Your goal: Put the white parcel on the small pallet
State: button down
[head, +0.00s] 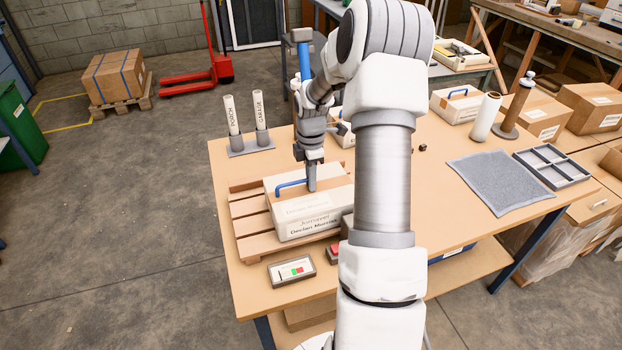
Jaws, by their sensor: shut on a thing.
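The white parcel (305,222) is a pale box with brown top parts, printed writing on its near side and a blue handle (290,187). It is at the small slatted wooden pallet (247,208) on the table's left part, over its right side. Pallet slats show bare on the left. I cannot tell whether the parcel rests fully on them. My gripper (311,184) points down over the parcel's top and is shut on its blue handle.
Two upright labelled tubes (246,125) stand behind the pallet. A small panel with coloured marks (291,270) lies in front. A grey mat (502,181) and a divided tray (551,167) lie at right. Another blue-handled box (459,104) stands at the back.

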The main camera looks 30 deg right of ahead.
jog(key=shift+f, duration=0.15)
jog(key=c, duration=0.9)
grip_release()
notch_tip(320, 180, up, 12)
